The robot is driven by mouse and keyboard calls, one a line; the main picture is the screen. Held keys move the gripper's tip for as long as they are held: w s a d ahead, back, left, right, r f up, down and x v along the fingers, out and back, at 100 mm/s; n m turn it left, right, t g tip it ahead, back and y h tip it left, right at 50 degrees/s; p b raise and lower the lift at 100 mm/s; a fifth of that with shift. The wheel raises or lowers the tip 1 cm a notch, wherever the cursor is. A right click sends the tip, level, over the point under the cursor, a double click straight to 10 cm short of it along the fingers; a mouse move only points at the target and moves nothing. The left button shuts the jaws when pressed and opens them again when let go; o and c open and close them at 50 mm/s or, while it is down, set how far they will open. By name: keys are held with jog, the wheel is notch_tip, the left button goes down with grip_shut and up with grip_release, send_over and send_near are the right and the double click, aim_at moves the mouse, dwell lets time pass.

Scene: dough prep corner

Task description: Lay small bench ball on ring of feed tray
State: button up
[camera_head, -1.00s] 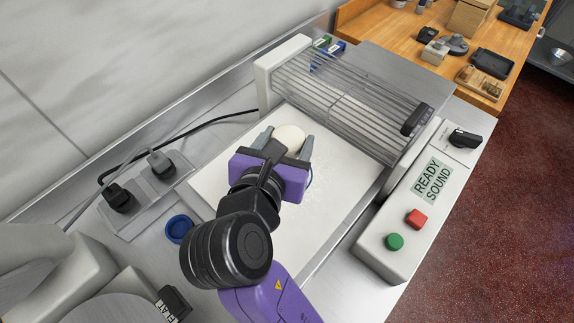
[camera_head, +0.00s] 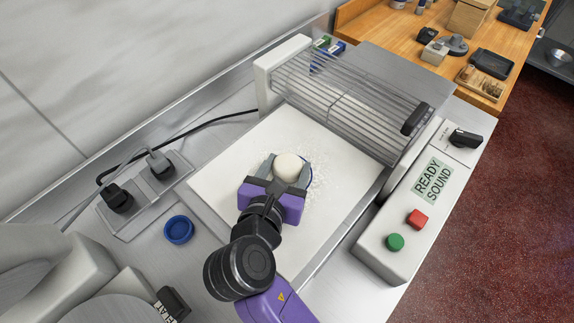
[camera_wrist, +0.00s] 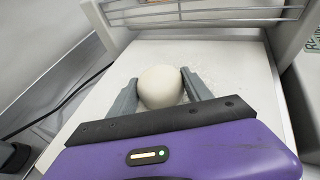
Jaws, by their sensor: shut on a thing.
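The small bench ball (camera_head: 289,167) is a smooth cream-white dough ball. My gripper (camera_head: 291,163) is shut on it, with one grey finger on each side. The wrist view also shows the ball (camera_wrist: 160,87) between the fingers. The ball is over the middle of the white feed tray (camera_head: 229,181). I cannot tell whether it touches the tray. A dusty, speckled patch of flour (camera_head: 318,178) shows on the tray beside the ball. The ring's outline is not clear and may be hidden under the ball and my gripper.
A wire guard (camera_head: 345,95) stands at the tray's far end. A control box (camera_head: 405,230) with red and green buttons lies along the right. Left of the tray are a blue ring-shaped cap (camera_head: 179,229) and a power outlet with plugs (camera_head: 150,185).

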jog(key=o, duration=1.5)
jog(key=shift+f, duration=0.1)
jog(key=v, duration=1.2)
